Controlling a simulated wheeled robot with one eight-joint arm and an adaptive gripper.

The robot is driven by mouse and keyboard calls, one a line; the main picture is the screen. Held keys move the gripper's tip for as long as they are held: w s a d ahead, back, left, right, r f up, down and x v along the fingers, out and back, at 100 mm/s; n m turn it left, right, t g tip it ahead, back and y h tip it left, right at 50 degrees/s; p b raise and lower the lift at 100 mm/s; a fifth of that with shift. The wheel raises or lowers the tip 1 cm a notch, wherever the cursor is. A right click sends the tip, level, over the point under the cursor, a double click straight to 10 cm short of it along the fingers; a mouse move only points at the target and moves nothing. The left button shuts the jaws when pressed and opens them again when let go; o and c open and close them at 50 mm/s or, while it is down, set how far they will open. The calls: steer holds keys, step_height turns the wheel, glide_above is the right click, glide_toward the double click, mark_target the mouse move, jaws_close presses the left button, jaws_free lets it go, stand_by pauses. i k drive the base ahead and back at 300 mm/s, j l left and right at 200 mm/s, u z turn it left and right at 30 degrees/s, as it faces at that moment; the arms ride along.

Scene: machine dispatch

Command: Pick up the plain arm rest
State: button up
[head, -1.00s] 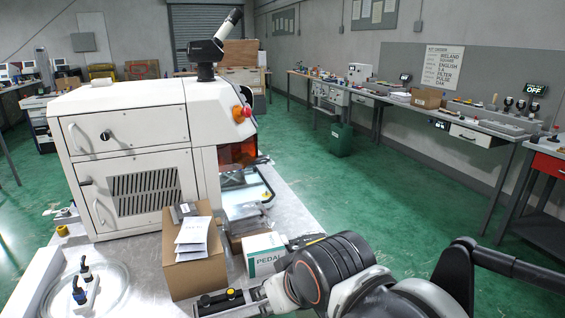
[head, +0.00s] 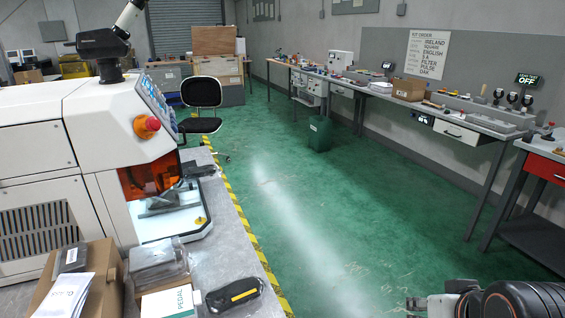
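I cannot clearly make out a plain arm rest. A black, rounded, elongated pad with a yellow stripe (head: 235,294) lies on the bench beside the PEDAL box (head: 170,303). Grey flat pieces in clear wrapping (head: 158,262) lie behind that box. A small dark piece (head: 197,169) rests by the machine's open bay. My gripper (head: 412,303) shows only in part at the bottom right, over the floor and apart from the bench. Its fingers are too small and cut off to tell their opening.
The white machine (head: 38,145) with an orange window stands at the left on the grey bench (head: 225,240). A cardboard box (head: 103,295) with papers is in front of it. A chair (head: 201,93) stands behind.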

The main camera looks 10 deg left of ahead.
mark_target(202, 174)
steer(key=i+l+z, duration=0.65)
steer(key=i+l+u, duration=0.1)
steer(key=i+u, duration=0.3)
steer(key=i+l+u, duration=0.25)
steer(key=i+u, duration=0.15)
steer(key=i, duration=0.2)
steer(key=i+j+u, duration=0.15)
steer(key=u, duration=0.25)
steer(key=i+u, duration=0.65)
steer(key=u, duration=0.2)
steer(key=i+l+u, duration=0.15)
steer(key=i+u, duration=0.15)
steer(key=u, duration=0.15)
steer(key=i+l+u, duration=0.2)
steer(key=u, duration=0.2)
steer(key=i+j+u, duration=0.1)
steer(key=i+u, duration=0.45)
steer(key=k+j, duration=0.05)
